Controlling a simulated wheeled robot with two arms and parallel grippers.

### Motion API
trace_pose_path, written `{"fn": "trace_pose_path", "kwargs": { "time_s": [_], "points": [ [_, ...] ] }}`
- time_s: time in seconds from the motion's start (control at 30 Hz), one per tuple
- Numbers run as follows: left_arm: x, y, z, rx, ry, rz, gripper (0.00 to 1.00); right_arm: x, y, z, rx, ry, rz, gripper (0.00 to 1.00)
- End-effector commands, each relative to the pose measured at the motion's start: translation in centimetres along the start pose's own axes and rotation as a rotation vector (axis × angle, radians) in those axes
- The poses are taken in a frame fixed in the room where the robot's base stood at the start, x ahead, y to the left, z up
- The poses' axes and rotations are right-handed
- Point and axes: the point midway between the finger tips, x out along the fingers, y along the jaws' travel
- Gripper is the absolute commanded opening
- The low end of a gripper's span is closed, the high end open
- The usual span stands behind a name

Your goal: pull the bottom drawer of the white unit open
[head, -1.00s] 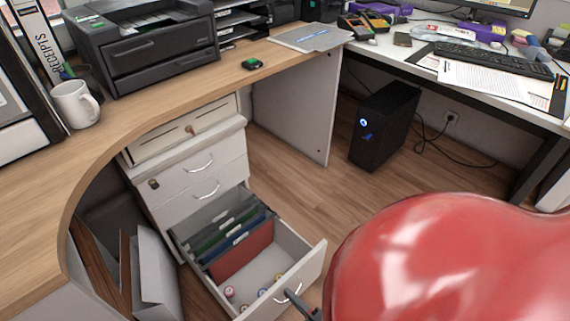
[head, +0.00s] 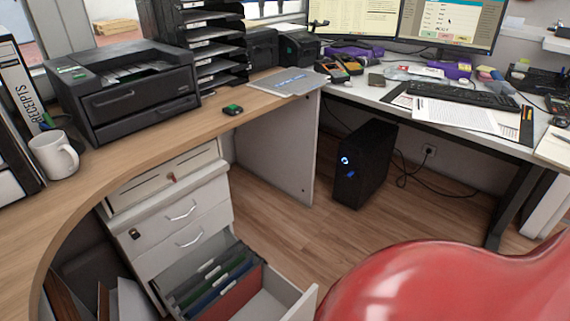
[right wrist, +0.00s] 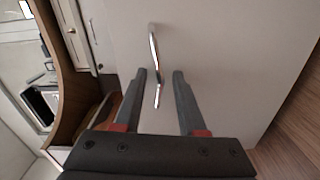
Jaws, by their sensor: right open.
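The white unit (head: 165,222) stands under the wooden counter in the head view. Its bottom drawer (head: 270,302) is pulled well out, with hanging files inside; its front is mostly cut off by the lower picture edge. In the right wrist view the pale drawer front (right wrist: 235,60) fills much of the picture, with a metal bar handle (right wrist: 153,45) on it. My right gripper (right wrist: 166,74) is open, its fingertips at the handle, which lies between them and closer to the left finger. I cannot tell whether they touch it. My left gripper is not in view.
A red rounded chair (head: 450,285) fills the lower right of the head view, close to the drawer front. A black computer tower (head: 362,165) stands on the floor beyond.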

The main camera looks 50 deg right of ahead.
Motion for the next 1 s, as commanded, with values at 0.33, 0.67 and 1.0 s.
{"fn": "trace_pose_path", "kwargs": {
  "time_s": [0.33, 0.67, 1.0],
  "points": [
    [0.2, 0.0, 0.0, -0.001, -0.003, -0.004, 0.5, -4.6, -0.2, 0.1, 0.0, -0.003, -0.007, 0.4],
    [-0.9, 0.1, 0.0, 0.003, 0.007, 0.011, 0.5, -13.2, -0.5, 0.1, 0.0, -0.003, -0.006, 0.4],
    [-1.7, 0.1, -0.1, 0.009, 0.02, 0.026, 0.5, -17.3, -0.1, 0.0, 0.001, -0.001, -0.002, 0.4]
  ]
}}
